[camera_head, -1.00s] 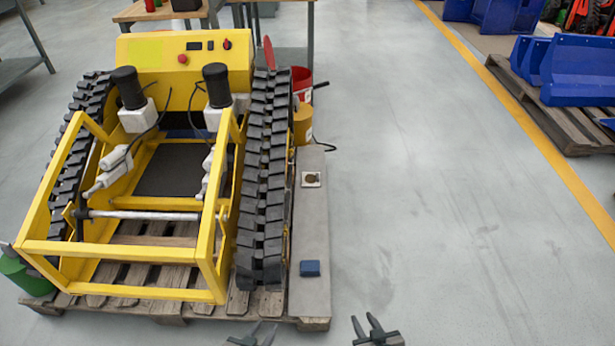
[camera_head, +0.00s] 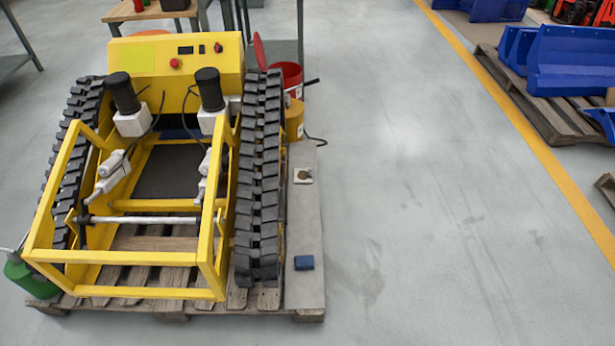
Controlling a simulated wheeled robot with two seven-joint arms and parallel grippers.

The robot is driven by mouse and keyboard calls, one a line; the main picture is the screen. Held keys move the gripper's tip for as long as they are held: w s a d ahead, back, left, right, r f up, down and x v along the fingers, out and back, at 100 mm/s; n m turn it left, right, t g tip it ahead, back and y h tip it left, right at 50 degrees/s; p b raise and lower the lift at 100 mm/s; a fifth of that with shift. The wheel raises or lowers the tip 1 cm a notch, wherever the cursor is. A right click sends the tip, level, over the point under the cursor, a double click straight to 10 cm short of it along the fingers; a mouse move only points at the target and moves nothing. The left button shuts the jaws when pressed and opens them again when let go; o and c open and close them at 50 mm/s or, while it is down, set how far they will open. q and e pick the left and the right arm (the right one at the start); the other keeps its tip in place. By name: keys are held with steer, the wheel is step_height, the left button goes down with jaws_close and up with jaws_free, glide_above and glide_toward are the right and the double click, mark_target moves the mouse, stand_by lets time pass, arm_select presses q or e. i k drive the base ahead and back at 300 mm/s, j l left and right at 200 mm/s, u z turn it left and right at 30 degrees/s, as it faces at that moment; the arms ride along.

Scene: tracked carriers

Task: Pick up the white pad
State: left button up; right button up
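The white pad (camera_head: 303,175) is a small pale square with a round brownish spot in its middle. It lies flat on the long grey board (camera_head: 305,225) to the right of the tracked carrier, towards the board's far half. A small blue block (camera_head: 304,262) lies on the same board, nearer to me. Neither of my grippers shows in the current view, so nothing of mine is near the pad in the picture.
The yellow tracked carrier (camera_head: 176,63) stands on a wooden pallet (camera_head: 180,304) left of the board. A red bucket (camera_head: 291,75) and yellow can (camera_head: 294,120) stand beyond the pad. A green can (camera_head: 28,276) is at the left. The grey floor (camera_head: 410,200) at right is clear.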

mark_target(301, 176)
steer(key=z, duration=0.2)
steer(key=i+l+z, duration=0.1)
steer(key=l, duration=0.25)
steer(key=i+l+z, duration=0.1)
steer(key=l, duration=0.25)
steer(key=i+l, duration=0.15)
steer(key=l, duration=0.2)
steer(key=i+l+z, duration=0.15)
steer(key=l, duration=0.2)
steer(key=i+l+z, duration=0.1)
steer(key=i+l, duration=0.3)
steer(key=i+l+z, duration=0.1)
steer(key=i+l, duration=0.2)
steer(key=i, duration=0.3)
steer(key=i+u, duration=0.7)
steer(key=i, duration=0.2)
steer(key=i+l+u, duration=0.45)
steer(key=i+u, duration=0.3)
steer(key=i+l+u, duration=0.15)
steer(key=u, duration=0.2)
steer(key=i+l+u, duration=0.65)
steer(key=u, duration=0.15)
steer(key=i+l+u, duration=0.2)
steer(key=l+u, duration=0.25)
steer(key=i+l+u, duration=0.2)
steer(key=l, duration=0.25)
